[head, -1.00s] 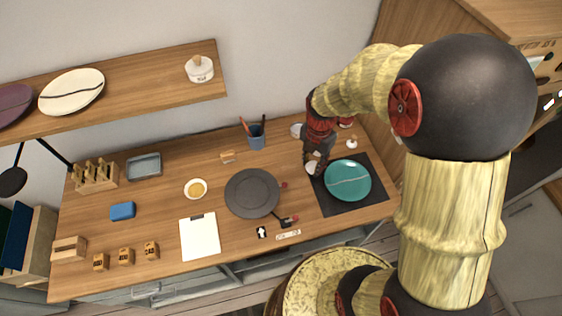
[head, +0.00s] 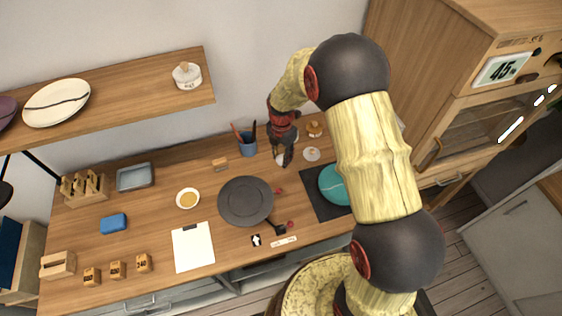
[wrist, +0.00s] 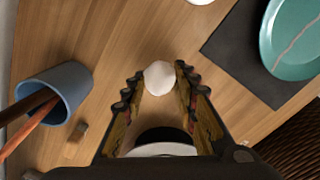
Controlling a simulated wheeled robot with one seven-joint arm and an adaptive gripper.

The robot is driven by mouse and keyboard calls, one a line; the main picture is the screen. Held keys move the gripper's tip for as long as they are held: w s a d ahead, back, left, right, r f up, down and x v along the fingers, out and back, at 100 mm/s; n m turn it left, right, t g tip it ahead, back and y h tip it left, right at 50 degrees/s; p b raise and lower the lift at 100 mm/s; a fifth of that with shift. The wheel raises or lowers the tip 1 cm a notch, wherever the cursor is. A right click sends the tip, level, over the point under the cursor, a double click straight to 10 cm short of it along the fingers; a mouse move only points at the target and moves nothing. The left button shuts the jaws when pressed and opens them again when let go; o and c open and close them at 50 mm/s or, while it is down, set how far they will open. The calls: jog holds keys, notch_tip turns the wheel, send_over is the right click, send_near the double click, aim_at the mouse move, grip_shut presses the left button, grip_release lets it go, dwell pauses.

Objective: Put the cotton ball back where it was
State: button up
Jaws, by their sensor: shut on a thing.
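The cotton ball (wrist: 159,77) is a small white lump between the fingertips of my gripper (wrist: 155,85) in the wrist view. The fingers are closed in on it from both sides. In the head view my gripper (head: 286,158) points down over the back right of the counter, right of the blue pen cup (head: 248,145). White shows at its tips there, partly hidden by the fingers. I cannot tell how high it is above the wood. A small white dish (head: 311,154) stands just right of the gripper, with a wooden-topped pot (head: 315,129) behind it.
A teal plate (head: 333,184) on a dark mat (head: 312,190) lies front right, partly behind my arm. A lidded white jar (head: 187,76) stands on the shelf (head: 130,102).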

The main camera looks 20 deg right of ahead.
aim_at(281, 157)
jog(key=shift+w+f, duration=0.2)
jog(key=shift+f, duration=1.55)
jog(key=shift+f+b, duration=0.2)
jog(key=shift+b, duration=0.15)
jog(key=o, duration=0.9)
jog(key=shift+o, duration=0.5)
jog(key=shift+r, duration=0.1)
